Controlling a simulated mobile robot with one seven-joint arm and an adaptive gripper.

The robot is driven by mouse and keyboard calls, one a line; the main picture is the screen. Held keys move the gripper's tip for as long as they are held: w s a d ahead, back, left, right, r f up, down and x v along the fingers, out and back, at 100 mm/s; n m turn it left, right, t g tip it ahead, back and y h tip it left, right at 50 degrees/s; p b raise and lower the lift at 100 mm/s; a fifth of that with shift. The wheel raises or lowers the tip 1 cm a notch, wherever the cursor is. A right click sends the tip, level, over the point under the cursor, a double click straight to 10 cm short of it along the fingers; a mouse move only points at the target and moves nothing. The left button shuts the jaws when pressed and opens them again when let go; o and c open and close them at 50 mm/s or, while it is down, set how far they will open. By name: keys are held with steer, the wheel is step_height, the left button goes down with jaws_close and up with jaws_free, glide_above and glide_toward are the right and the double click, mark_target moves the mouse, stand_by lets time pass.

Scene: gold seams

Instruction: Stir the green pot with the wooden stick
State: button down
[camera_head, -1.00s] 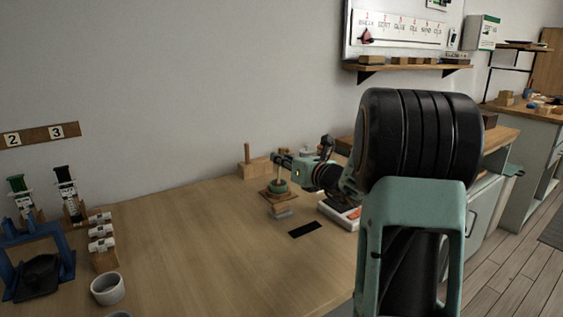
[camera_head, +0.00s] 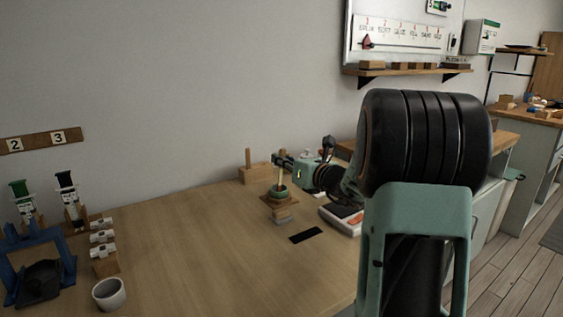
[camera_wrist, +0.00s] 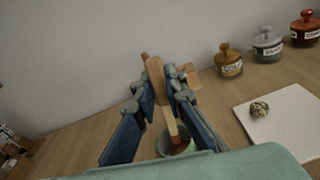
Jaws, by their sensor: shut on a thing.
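The green pot (camera_head: 278,192) sits on a small wooden stand (camera_head: 280,204) on the bench, and it also shows in the wrist view (camera_wrist: 189,151), partly hidden by my fingers. My gripper (camera_head: 279,160) is above the pot. In the wrist view my gripper (camera_wrist: 164,88) is shut on the wooden stick (camera_wrist: 170,120), whose lower end reaches down to the pot. The stick also shows upright over the pot in the head view (camera_head: 281,179). Whether its tip touches the pot's bottom is hidden.
A wooden block with pegs (camera_head: 256,173) stands behind the pot. Several lidded jars, one gold-labelled (camera_wrist: 229,62), stand at the right in the wrist view, near a white board (camera_wrist: 285,125). A black strip (camera_head: 306,235) lies in front. A grey cup (camera_head: 109,293) stands far left.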

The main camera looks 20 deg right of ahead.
steer(key=shift+w+d+r+p, duration=0.1)
steer(key=shift+d+r+p, duration=0.05)
steer(key=shift+r+p, duration=0.55)
steer(key=shift+w+d+r+p, duration=0.1)
steer(key=shift+r+p, duration=0.3)
steer(key=shift+r, duration=0.45)
step_height(320, 180, up, 5)
steer(key=p, duration=0.4)
steer(key=shift+r, duration=0.1)
